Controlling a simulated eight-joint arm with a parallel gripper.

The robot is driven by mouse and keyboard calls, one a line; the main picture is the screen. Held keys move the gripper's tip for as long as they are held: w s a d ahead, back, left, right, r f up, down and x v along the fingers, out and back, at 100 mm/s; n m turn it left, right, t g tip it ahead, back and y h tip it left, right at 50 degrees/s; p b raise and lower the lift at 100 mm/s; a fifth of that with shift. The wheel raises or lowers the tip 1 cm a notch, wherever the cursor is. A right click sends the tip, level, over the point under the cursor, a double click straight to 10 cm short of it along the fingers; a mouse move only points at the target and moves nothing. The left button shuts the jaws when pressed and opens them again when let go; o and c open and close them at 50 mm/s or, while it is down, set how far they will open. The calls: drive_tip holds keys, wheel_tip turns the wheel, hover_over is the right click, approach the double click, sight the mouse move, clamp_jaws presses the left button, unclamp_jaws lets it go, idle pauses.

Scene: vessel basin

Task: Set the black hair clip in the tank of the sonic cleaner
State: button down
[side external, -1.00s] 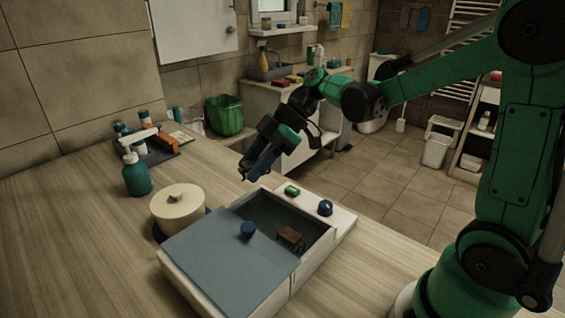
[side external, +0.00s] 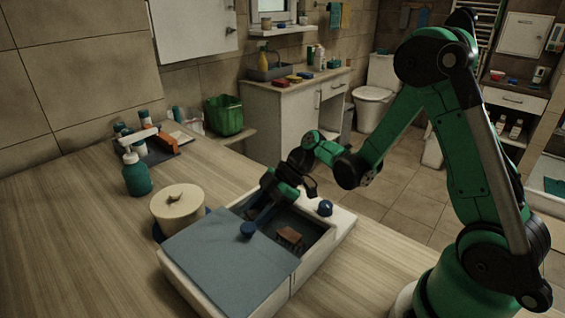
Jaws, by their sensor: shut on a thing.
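The sonic cleaner (side external: 318,268) is a pale box on the counter. A blue-grey lid (side external: 215,265) covers its near left part, and the dark tank (side external: 310,222) is open beyond it. A brown blocky object (side external: 289,236) sits in the tank. A round blue knob (side external: 247,231) stands on the lid at its far edge. My gripper (side external: 252,224) reaches down over the tank with its fingertips at this knob, and it appears shut on it. I cannot make out the black hair clip.
A blue dial (side external: 325,207) is on the cleaner's far rim. A cream lidded pot (side external: 178,208) stands close to its left. A teal pump bottle (side external: 136,175) and a dark tray (side external: 165,152) are farther back. The front left counter is clear.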

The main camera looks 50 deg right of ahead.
drive_tip(key=shift+c, duration=2.3)
unclamp_jaws()
drive_tip(key=shift+f, duration=0.15)
drive_tip(key=shift+r, duration=0.25)
drive_tip(key=v, duration=1.1)
drive_tip(key=s+a+r+m+t+h, duration=0.2)
drive_tip(key=s+a+m+h, duration=0.3)
drive_tip(key=m, duration=0.8)
drive_tip(key=shift+r+m+t+h, duration=0.25)
drive_tip(key=shift+t+h, duration=0.55)
drive_tip(key=shift+h, duration=0.8)
